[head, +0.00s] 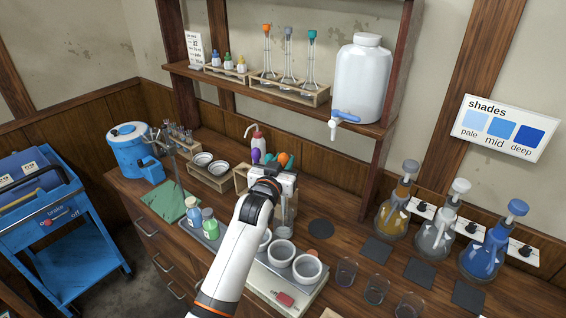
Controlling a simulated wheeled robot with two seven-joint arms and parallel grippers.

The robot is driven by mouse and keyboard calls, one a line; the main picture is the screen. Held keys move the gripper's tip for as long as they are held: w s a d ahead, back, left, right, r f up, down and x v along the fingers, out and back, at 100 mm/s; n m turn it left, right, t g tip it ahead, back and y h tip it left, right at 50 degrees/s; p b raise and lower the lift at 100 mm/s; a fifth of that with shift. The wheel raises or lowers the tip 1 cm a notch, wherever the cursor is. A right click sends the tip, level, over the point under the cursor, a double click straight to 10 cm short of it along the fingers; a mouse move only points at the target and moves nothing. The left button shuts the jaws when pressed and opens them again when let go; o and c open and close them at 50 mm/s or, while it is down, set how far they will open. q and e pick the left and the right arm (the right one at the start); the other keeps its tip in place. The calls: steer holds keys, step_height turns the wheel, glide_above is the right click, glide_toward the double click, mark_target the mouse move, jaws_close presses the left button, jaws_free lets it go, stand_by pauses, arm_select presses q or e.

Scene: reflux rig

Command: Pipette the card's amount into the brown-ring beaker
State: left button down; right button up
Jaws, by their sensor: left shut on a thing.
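My left gripper (283,186) is above the middle of the bench, its arm coming up from the bottom of the head view. It is shut on what looks like a pipette, with an orange bulb (285,160) above the jaws and a clear tube (285,213) below. The tube's tip is hard to make out. Three small clear beakers stand at the front right: a left one (347,271), a middle one (376,290) and a right one (410,306). Their ring colours are too small to tell apart surely. A white card (195,50) stands on the shelf, its writing unreadable. My right gripper is not in view.
White cups (307,267) sit on a pale unit by my arm. Stoppered flasks of amber (393,215), clear (435,236) and blue liquid (481,258) stand at right, behind dark pads. A shades sign (505,128) hangs above. A white carboy (362,80) is on the shelf.

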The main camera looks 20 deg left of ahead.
mark_target(283, 155)
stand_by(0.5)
arm_select(q)
steer(key=shift+r, duration=0.2)
step_height(283, 155, up, 4)
steer(key=p, duration=0.4)
steer(key=shift+r, duration=0.1)
steer(key=c, duration=1.7)
jaws_free()
steer(key=shift+c, duration=0.3)
steer(key=shift+f, duration=0.2)
